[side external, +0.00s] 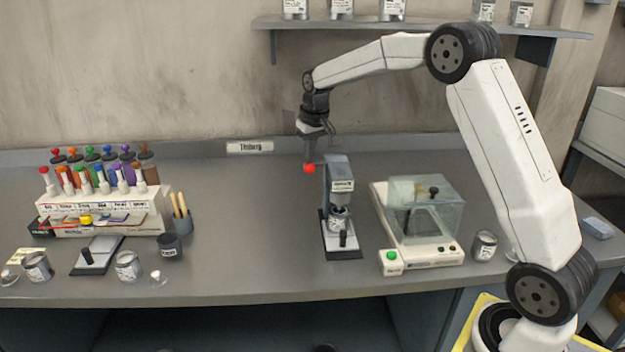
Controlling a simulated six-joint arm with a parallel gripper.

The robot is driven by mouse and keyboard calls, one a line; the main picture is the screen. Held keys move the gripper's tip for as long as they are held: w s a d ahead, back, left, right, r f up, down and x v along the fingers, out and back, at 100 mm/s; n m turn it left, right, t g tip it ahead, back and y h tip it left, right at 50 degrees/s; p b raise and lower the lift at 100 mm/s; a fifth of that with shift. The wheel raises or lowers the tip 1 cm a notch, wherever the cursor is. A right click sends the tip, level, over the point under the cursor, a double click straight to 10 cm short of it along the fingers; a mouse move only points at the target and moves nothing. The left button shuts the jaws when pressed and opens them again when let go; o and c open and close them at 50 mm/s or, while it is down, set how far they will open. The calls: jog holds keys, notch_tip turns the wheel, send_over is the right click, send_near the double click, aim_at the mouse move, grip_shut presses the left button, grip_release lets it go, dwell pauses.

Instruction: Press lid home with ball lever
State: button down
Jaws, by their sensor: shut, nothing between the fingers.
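The small lid press (341,172) stands upright in the middle of the bench, with a grey head and a dark base plate. Its red lever ball (309,168) sticks out to the left of the head. A small tin (338,217) sits on the base under the head; how its lid sits cannot be made out. My gripper (311,155) points down just above the red ball, shut and empty. Whether its fingertips touch the ball cannot be told from this view.
A clear-sided box on a white base (425,210) with a green button stands close right of the press.

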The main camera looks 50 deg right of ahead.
aim_at(311, 165)
jog(key=shift+s+x, duration=0.2)
jog(key=shift+x, duration=0.8)
jog(key=shift+s+x, duration=0.2)
jog(key=shift+x, duration=0.8)
jog(key=shift+s+x, duration=0.25)
jog(key=shift+x, duration=0.8)
jog(key=shift+a+f, duration=0.15)
jog(key=shift+f, duration=0.55)
jog(key=shift+r, duration=0.1)
jog(key=shift+w+v, duration=0.25)
jog(key=shift+v, duration=1)
jog(key=shift+w+v, duration=0.25)
jog(key=shift+v, duration=1)
jog(key=shift+w+v, duration=0.3)
jog(key=shift+v, duration=0.95)
jog(key=shift+r, duration=0.2)
jog(key=shift+w+v, duration=0.25)
jog(key=shift+v, duration=0.95)
jog(key=shift+w+v, duration=0.25)
jog(key=shift+v, duration=0.95)
jog(key=shift+d, duration=0.25)
